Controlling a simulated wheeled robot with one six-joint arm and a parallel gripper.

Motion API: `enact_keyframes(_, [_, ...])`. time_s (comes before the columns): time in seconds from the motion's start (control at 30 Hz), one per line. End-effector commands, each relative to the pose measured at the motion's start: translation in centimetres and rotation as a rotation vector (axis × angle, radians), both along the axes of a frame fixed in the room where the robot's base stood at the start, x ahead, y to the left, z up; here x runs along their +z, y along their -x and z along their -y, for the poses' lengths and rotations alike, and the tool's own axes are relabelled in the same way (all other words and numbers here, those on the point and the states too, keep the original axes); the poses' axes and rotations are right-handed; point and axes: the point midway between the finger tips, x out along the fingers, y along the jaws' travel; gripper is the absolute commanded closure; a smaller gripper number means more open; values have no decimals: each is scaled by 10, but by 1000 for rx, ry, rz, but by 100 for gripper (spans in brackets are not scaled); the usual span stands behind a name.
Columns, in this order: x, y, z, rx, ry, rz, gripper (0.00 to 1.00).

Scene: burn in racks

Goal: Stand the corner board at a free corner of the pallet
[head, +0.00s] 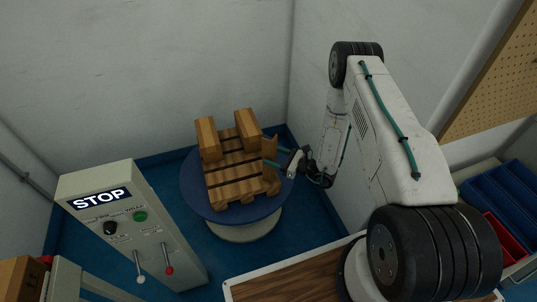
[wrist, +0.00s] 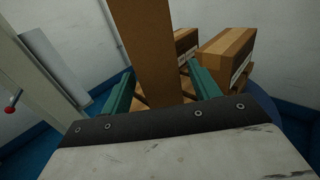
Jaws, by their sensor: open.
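The corner board (head: 269,147) is a tall brown strip standing roughly upright at the right side of the wooden pallet (head: 238,188) in the head view. In the wrist view the board (wrist: 155,50) rises between the two green fingers of my gripper (wrist: 160,88). The fingers are open, with a gap on each side of the board. My gripper (head: 281,158) reaches in from the right of the pallet in the head view. The board's foot is hidden, so I cannot tell exactly what it rests on.
The pallet sits on a round blue turntable (head: 198,205). Two cartons stand on it, one at the left (head: 208,138) and one at the back (head: 246,129). A grey control box with a STOP sign (head: 130,225) stands at front left. White walls close in behind.

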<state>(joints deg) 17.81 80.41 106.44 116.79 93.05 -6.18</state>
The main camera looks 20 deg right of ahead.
Motion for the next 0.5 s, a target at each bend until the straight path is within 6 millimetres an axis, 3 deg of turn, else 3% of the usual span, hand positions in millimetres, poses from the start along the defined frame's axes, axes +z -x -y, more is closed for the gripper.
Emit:
enact_keyframes(0.2, [0,34,37,-6,-1,-3,39])
enact_keyframes(0.5, [0,61,63,-3,-1,-1,39])
